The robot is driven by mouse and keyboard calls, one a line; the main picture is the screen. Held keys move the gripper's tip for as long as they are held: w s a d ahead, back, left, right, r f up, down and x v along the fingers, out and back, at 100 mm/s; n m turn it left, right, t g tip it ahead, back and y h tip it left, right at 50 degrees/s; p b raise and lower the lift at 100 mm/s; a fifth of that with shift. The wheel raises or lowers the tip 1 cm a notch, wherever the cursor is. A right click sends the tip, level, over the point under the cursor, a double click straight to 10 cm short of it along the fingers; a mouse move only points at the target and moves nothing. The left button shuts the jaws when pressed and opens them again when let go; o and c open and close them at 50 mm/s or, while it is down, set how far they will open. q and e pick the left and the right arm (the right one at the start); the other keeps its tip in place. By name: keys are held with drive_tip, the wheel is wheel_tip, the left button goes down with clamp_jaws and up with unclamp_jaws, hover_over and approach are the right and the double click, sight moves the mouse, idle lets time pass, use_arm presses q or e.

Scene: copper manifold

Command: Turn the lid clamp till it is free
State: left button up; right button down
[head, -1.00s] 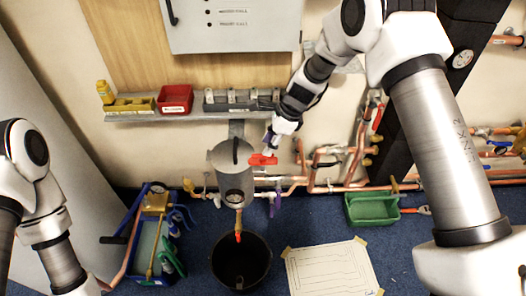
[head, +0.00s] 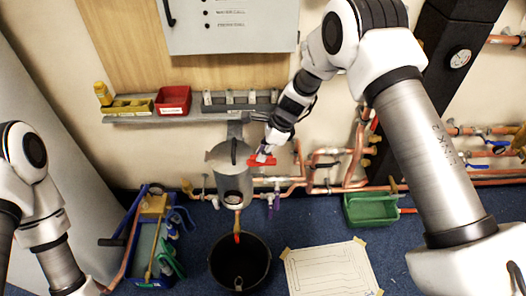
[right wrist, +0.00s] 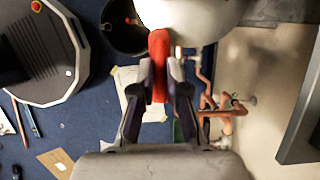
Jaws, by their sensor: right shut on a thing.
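The grey cylindrical vessel (head: 232,178) stands below the wall shelf, with a dark strap handle on its lid. The red lid clamp handle (head: 262,160) sticks out at the right side of its top. My right gripper (head: 268,152) reaches down to this handle from the upper right. In the right wrist view the fingers of my right gripper (right wrist: 160,85) are shut around the red handle (right wrist: 159,62), beside the pale vessel (right wrist: 190,15). The lid's seat is too small to judge. My left arm shows at the left edge, but its gripper is out of view.
A black bucket (head: 240,262) stands on the blue floor under the vessel. Copper pipes (head: 330,187) run along the wall to the right. A green tray (head: 370,209), a blue tool crate (head: 152,240) and a paper sheet (head: 330,268) lie on the floor. The shelf (head: 190,116) holds small bins.

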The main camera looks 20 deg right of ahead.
drive_tip(key=shift+n, duration=0.3)
drive_tip(key=shift+w+n+g+p, duration=0.1)
drive_tip(key=shift+n+g+p, duration=0.5)
drive_tip(key=shift+n, duration=0.4)
drive_tip(key=n+g, duration=0.1)
drive_tip(key=n, duration=0.2)
drive_tip(key=shift+w+n, duration=0.1)
drive_tip(key=shift+n, duration=0.3)
drive_tip(key=n+g, duration=0.1)
drive_tip(key=n, duration=0.1)
drive_tip(key=shift+n, duration=0.3)
drive_tip(key=n+g+h, duration=0.1)
drive_tip(key=n, duration=0.2)
drive_tip(key=shift+w+a+f+n, duration=0.1)
drive_tip(key=shift+n, duration=0.2)
drive_tip(key=n+h, duration=0.1)
drive_tip(key=n, duration=0.1)
drive_tip(key=n+g+h+b, duration=0.1)
drive_tip(key=n, duration=0.2)
drive_tip(key=shift+a+n, duration=0.1)
drive_tip(key=shift+n, duration=0.2)
drive_tip(key=c, duration=1.2)
unclamp_jaws()
